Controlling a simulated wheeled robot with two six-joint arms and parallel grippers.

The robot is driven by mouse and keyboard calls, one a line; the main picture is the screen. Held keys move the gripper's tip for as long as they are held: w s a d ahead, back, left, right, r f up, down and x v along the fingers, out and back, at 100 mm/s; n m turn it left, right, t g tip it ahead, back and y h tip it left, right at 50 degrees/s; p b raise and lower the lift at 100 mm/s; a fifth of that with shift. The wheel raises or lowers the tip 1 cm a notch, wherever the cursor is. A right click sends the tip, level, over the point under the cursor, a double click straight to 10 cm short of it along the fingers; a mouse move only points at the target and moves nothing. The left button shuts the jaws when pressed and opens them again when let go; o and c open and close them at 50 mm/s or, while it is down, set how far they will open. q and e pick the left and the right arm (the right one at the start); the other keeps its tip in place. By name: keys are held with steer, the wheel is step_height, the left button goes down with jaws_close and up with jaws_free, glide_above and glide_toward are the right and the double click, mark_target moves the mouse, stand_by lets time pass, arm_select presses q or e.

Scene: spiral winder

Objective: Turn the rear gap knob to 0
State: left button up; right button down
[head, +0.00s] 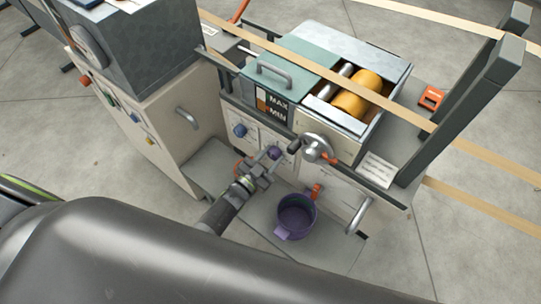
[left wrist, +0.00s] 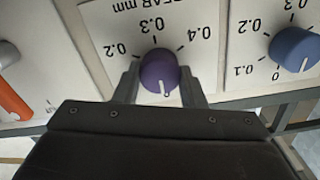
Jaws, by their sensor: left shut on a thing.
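The rear gap knob is the purple knob (left wrist: 158,70) under the partly cut "EAR mm" lettering, which appears upside down in the left wrist view. Its white pointer mark is at the lower edge, pointing down in that view, away from the 0.3 label. The 0.2, 0.3 and 0.4 labels show around it; the lower dial is mostly hidden by my gripper. My left gripper (left wrist: 160,88) is shut on this knob, one finger on each side. In the head view the purple knob (head: 274,152) sits on the machine's front panel with my left gripper (head: 267,162) at it. My right gripper is not in view.
A blue knob (left wrist: 296,50) with its own scale is beside it. A handwheel (head: 317,147) sticks out to the right of the purple knob. A purple bucket (head: 296,216) stands below. An orange handle (left wrist: 12,100) shows at the wrist view's left edge.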

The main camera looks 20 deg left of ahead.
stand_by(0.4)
arm_select(q)
steer(key=o, duration=1)
steer(key=shift+s+a, duration=0.1)
steer(key=shift+s, duration=0.05)
steer(key=v, duration=1.7)
